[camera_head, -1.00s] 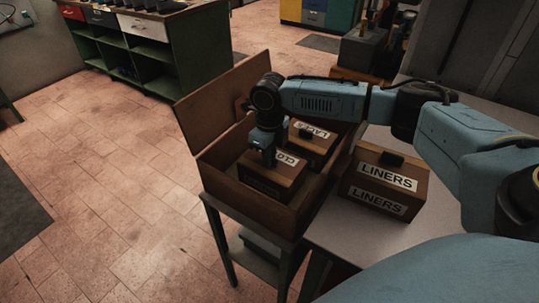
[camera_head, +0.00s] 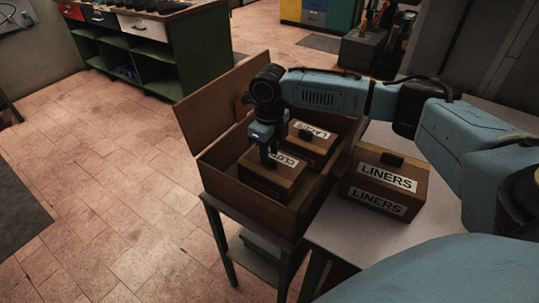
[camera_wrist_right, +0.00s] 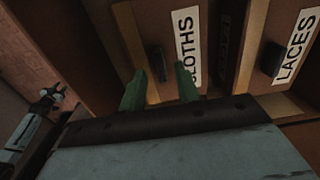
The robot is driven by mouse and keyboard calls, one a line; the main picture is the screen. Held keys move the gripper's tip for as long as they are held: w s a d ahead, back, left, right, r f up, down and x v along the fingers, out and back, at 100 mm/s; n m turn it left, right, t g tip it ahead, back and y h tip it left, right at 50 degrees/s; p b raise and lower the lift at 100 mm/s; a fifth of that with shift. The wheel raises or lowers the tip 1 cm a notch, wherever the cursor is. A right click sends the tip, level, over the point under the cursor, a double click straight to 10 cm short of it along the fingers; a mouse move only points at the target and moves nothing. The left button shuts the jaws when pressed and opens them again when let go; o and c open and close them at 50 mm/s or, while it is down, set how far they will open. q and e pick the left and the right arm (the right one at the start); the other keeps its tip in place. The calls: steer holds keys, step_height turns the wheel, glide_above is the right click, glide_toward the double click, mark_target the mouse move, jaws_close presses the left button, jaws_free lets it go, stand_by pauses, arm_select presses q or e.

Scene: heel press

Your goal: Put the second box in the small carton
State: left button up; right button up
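The open brown carton (camera_head: 222,178), its lid raised at the far left, holds two lidded boxes. The CLOTHS box (camera_head: 262,184) sits in its near part; the LACES box (camera_head: 318,150) sits behind it. My right gripper (camera_head: 268,158) is just above the CLOTHS box. In the right wrist view, its two green fingers (camera_wrist_right: 160,85) are apart, with nothing held between them, near the dark handle of the CLOTHS box (camera_wrist_right: 153,30). The LACES box (camera_wrist_right: 268,25) is at right there. The LINERS box (camera_head: 385,180) stands outside the carton.
The carton rests on a small dark stand (camera_head: 225,235). The LINERS box stands on a grey table (camera_head: 335,232) close to its right. A green shelf bench (camera_head: 150,55) is far back. The floor at left is clear.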

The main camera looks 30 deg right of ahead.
step_height(320, 180, up, 10)
steer(key=shift+p, duration=0.4)
